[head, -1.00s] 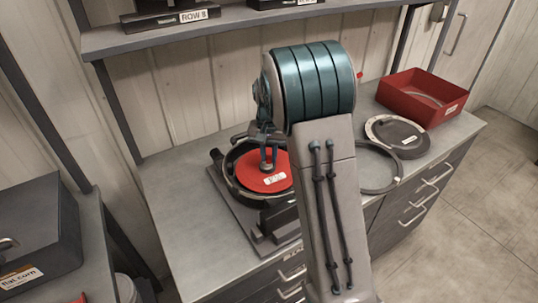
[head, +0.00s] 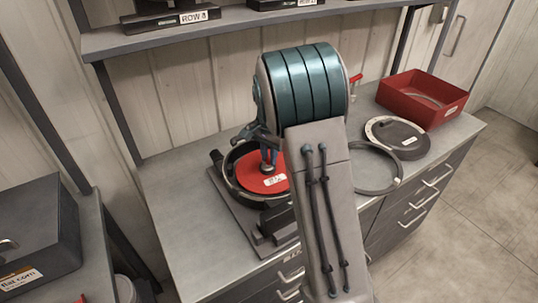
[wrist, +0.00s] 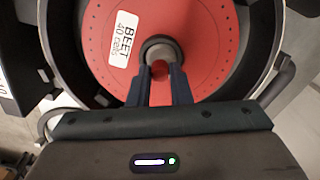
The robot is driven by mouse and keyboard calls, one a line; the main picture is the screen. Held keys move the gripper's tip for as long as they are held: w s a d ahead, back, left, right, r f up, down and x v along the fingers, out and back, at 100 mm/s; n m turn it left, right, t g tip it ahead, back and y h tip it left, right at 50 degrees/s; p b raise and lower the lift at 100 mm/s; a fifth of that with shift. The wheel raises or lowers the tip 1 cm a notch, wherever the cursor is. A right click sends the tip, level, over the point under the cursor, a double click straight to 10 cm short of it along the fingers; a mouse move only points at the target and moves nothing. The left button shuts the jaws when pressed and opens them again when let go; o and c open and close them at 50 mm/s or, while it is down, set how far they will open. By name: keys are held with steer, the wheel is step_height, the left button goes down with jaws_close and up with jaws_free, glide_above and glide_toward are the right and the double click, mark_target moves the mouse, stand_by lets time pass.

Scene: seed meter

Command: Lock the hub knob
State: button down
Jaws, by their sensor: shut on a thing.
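The red seed disc (head: 258,184), with a white label, lies in the round black meter housing (head: 228,180) on the bench. In the wrist view the red disc (wrist: 110,73) has a label reading "BEET 40 cells". The hub knob (wrist: 160,69) is at the disc's centre, beside a grey round hub (wrist: 161,48). My gripper (wrist: 160,82) is shut on the knob, with a finger on each side; the fingers hide part of it. In the head view my gripper (head: 268,166) points down at the disc's centre, and my arm hides the housing's right side.
To the right on the bench lie a dark ring (head: 391,184), a grey round cover (head: 398,138) and a red open bin (head: 420,99). A shelf (head: 235,30) runs above the back. A dark case (head: 38,235) stands at the left. The bench's left front is clear.

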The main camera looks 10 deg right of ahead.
steer(key=c, duration=1.3)
jaws_free()
step_height(320, 180, up, 14)
steer(key=shift+f+b, duration=0.1)
steer(key=shift+b, duration=0.55)
